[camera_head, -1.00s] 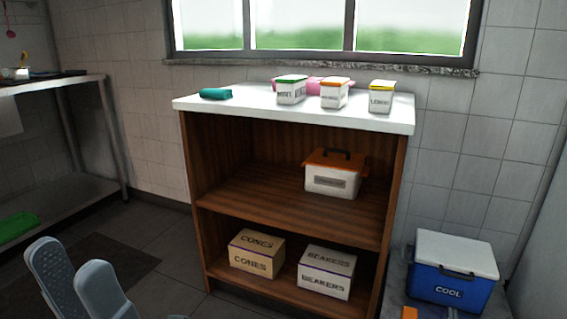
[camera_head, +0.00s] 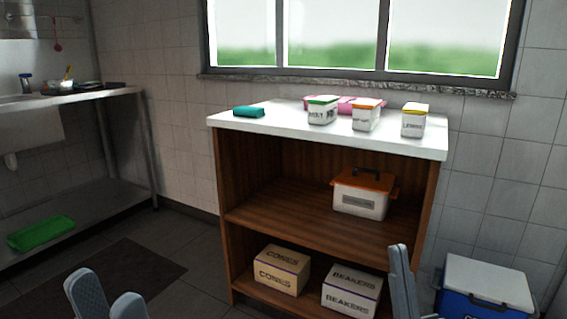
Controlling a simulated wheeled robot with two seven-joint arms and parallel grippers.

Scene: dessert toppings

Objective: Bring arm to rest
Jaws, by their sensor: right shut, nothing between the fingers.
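My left gripper (camera_head: 106,301) is at the bottom left, with its two pale blue-grey fingers apart and nothing seen between them. It is in front of the floor, clear of the shelf unit. My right gripper (camera_head: 402,281) rises from the bottom edge, in front of the shelf unit's lower right side. Its fingers are shut and empty. The lower parts of both grippers are cut off by the frame.
A wooden shelf unit (camera_head: 226,190) with a white top carries labelled tubs (camera_head: 366,118) and a teal item (camera_head: 249,112). An orange-lidded box (camera_head: 360,198) is on its middle shelf, a CONES box (camera_head: 280,272) and a BEAKERS box (camera_head: 350,292) below. A blue cooler (camera_head: 487,283) stands right.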

